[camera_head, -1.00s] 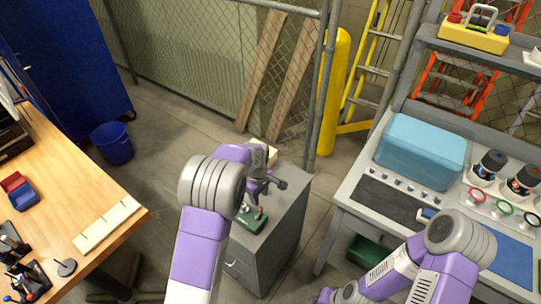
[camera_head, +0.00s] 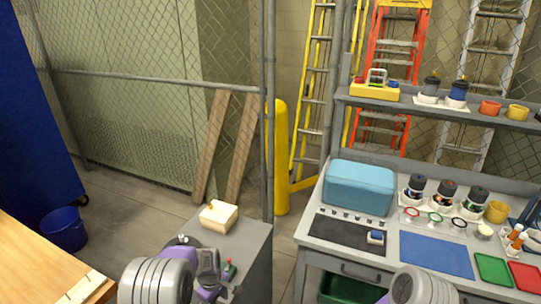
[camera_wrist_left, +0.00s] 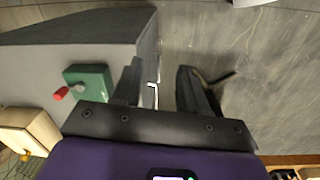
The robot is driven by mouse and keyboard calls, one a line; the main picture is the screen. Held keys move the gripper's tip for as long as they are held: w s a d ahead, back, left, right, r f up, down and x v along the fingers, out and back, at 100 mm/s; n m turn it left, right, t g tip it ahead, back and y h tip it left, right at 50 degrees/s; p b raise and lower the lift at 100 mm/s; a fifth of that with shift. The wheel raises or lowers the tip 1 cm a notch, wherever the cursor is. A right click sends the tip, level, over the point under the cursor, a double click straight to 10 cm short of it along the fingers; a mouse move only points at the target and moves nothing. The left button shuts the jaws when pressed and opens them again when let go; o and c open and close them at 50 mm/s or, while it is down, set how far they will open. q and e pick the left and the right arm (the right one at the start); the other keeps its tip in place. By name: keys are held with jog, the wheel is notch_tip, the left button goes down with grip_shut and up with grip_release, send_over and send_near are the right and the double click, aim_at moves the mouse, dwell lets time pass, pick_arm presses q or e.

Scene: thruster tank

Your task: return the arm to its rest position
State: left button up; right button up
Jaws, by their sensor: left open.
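My left gripper (camera_wrist_left: 157,85) shows in the left wrist view with its two dark fingers apart and nothing between them. Beyond it are the side of the grey cabinet (camera_wrist_left: 70,35) and the floor.
A green control box (camera_wrist_left: 88,80) with a red knob and a cream block (camera_head: 218,217) sit on the cabinet. A workbench (camera_head: 315,228) with a blue case (camera_head: 360,185) stands right. A wooden table (camera_head: 40,265) is left, with floor between.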

pick_arm(q)
jog(key=s+d+f+m+h, duration=0.2)
jog(key=s+f+m, duration=0.3)
jog(key=s+f, duration=0.7)
jog(key=s+d+m+h, duration=0.1)
jog(key=s+d+m, duration=0.3)
jog(key=s, duration=0.6)
jog(key=shift+s+d+f+h, duration=0.2)
jog(key=shift+d+f+h, duration=0.1)
jog(key=shift+d+f, duration=0.15)
